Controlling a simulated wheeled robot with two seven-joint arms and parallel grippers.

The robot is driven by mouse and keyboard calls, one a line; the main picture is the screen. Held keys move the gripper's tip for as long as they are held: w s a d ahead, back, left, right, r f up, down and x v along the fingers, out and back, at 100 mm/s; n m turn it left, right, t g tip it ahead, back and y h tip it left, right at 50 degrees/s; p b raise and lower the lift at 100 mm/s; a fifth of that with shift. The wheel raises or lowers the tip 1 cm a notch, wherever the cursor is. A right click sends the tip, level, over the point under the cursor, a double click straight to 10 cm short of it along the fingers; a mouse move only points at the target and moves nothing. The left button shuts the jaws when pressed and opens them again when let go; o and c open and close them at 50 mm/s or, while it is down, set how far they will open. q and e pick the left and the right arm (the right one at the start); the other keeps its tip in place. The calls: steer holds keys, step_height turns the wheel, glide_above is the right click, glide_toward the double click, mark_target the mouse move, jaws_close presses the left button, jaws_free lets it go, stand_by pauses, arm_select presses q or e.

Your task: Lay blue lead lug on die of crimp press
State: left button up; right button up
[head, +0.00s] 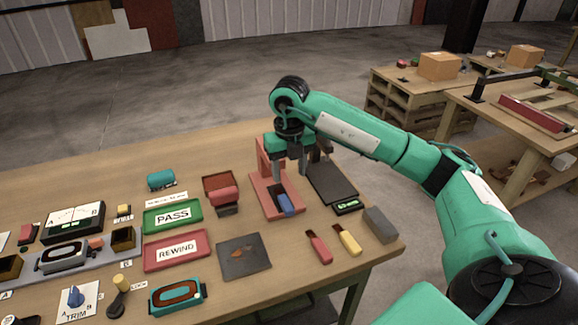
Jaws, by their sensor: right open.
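The blue lead lug (286,204) lies on the base of the red crimp press (289,214), towards its front end. I cannot make out the die under or around it. My right gripper (291,167) is open, pointing down over the press, above and a little behind the lug. Its fingers look apart from the lug, with nothing seen between them. The gripper and wrist hide part of the press's upright. My left gripper is out of view.
Red (319,248) and yellow (350,241) lugs lie right of the press, near a grey block (380,224). A dark scale plate (331,182) stands just right. Left are a red bin (221,186), green PASS tray (173,231) and red REWIND tray (150,266). The back of the table is clear.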

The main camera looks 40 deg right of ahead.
steer(key=p, duration=0.1)
glide_above(289, 209)
step_height(289, 209, down, 6)
steer(key=shift+s+r, duration=0.1)
step_height(289, 209, down, 7)
steer(key=shift+r+p, duration=0.2)
steer(key=shift+p, duration=0.45)
steer(key=shift+f, duration=0.4)
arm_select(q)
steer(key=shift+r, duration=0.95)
